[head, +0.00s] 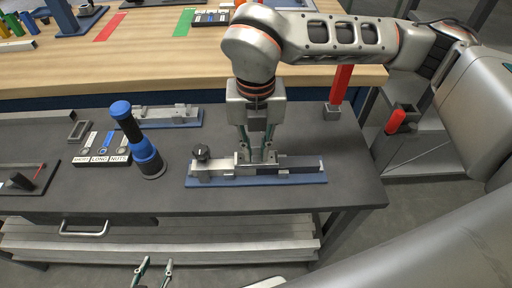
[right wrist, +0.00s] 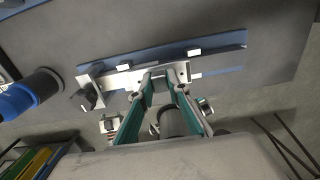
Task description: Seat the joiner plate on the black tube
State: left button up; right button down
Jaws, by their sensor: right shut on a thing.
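My right gripper (head: 256,155) is shut on the joiner plate (right wrist: 161,75), a small silver metal piece. It is low over the fixture (head: 208,169) at the front of the grey bench. The black tube (head: 297,170) shows as a dark length in the fixture, just right of the fingertips. The fingers and plate hide the part below them, so I cannot tell whether the plate touches the tube. In the right wrist view the fingertips (right wrist: 164,74) close around the plate over the silver part of the fixture. My left gripper (head: 155,266) is open and empty, below the bench's front edge.
A black knob (head: 201,152) stands on the fixture's left end. A blue and black torch-like tool (head: 150,160) stands left of it. A labelled tray (head: 102,159) lies further left. A second fixture (head: 168,115) sits behind. A red post (head: 341,88) rises at the back right.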

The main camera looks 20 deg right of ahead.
jog(key=shift+f+b, duration=0.5)
jog(key=shift+f, duration=0.35)
dwell(0.4)
jog(key=c, duration=1.3)
grip_release()
jog(key=shift+r+p, duration=1.1)
jog(key=shift+r, duration=0.9)
jog(key=shift+r+p, duration=0.7)
jog(key=shift+r, duration=0.8)
